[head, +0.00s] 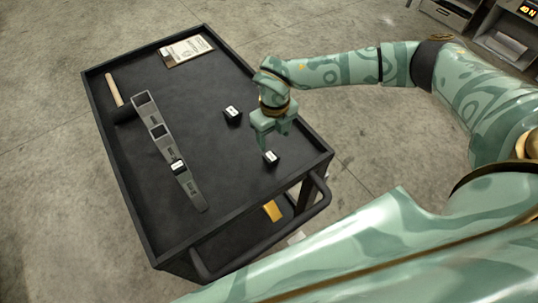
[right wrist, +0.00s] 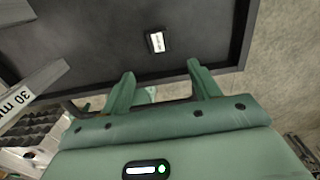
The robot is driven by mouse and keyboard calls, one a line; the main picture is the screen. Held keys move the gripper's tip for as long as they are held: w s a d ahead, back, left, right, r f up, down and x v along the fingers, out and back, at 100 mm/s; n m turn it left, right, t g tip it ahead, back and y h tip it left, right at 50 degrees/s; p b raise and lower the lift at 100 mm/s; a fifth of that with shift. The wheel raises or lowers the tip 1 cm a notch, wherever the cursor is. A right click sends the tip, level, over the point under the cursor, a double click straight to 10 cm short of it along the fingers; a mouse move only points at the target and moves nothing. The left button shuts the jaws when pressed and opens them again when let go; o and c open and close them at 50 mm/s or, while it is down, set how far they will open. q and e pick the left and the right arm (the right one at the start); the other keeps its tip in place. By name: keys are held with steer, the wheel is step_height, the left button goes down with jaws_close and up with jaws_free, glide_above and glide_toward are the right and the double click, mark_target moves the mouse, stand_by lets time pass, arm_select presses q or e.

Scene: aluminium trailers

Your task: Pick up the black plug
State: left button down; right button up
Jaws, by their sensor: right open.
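Small black blocks with white labels are the plug-like things here; the label text is too small to read. One black plug (head: 271,157) lies on the cart top near its right edge, just below my right gripper (head: 274,140) in the head view. A labelled black plug (right wrist: 156,41), apparently the same one, lies ahead of the fingertips in the right wrist view. A second black block (head: 232,114) sits to the left of the gripper. A third (head: 179,166) is on the grey strip. My right gripper (right wrist: 160,74) is open and empty. My left gripper is out of view.
The black cart (head: 135,205) has a raised rim. A grey strip (head: 168,149) with square openings lies along its left side, beside a hammer (head: 116,91) with a wooden handle. A clipboard (head: 187,50) lies at the back. A yellow object (head: 272,210) is on the lower shelf.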

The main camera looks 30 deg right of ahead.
glide_above(271, 156)
steer(key=f, duration=0.4)
steer(key=f+b, duration=0.1)
steer(key=f, duration=0.1)
steer(key=shift+s+d, duration=0.15)
steer(key=shift+s, duration=0.2)
steer(key=shift+f, duration=0.45)
steer(key=f, duration=0.1)
steer(key=f+b, duration=0.1)
steer(key=f, duration=0.1)
steer(key=w+f, duration=0.1)
steer(key=f, duration=0.1)
steer(key=shift+s, duration=0.1)
steer(key=c, duration=1.1)
